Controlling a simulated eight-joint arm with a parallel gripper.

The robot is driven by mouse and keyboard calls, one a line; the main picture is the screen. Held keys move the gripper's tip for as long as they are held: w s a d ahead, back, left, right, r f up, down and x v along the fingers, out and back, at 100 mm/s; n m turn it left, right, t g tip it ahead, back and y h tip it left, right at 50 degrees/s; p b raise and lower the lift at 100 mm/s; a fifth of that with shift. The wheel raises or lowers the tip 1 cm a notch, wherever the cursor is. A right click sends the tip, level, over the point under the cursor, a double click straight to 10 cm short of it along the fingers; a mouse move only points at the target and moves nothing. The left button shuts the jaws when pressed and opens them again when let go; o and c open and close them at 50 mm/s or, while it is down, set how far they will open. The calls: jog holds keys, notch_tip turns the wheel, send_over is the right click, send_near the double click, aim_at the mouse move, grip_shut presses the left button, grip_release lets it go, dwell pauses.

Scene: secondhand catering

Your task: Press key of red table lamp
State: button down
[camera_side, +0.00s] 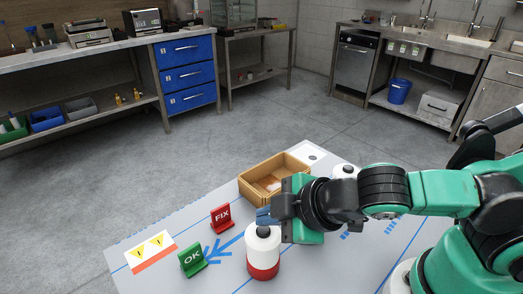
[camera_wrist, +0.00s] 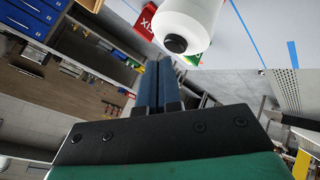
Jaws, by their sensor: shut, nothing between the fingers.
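The red table lamp (camera_side: 263,262) stands upright on the table, a white cylinder with a red base. Its black key (camera_side: 263,231) is on top. In the wrist view the white lamp body (camera_wrist: 190,15) shows at the top with its black key (camera_wrist: 175,44) facing the camera; its red base is not visible there. My gripper (camera_side: 262,215) is shut and empty, its blue fingers level and close by the lamp's top in the side view. In the wrist view the fingertips (camera_wrist: 158,66) appear just below the key. I cannot tell whether they touch it.
A red FIX sign (camera_side: 221,218) and a green OK sign (camera_side: 192,261) stand left of the lamp. A wooden box (camera_side: 255,193) is behind. Another white-topped object (camera_side: 346,171) is partly hidden behind my arm.

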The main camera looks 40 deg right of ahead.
aim_at(270, 233)
jog(key=shift+f, duration=0.15)
jog(key=shift+f, duration=0.45)
dwell(0.5)
jog(key=shift+r, duration=0.55)
jog(key=shift+r, duration=3.05)
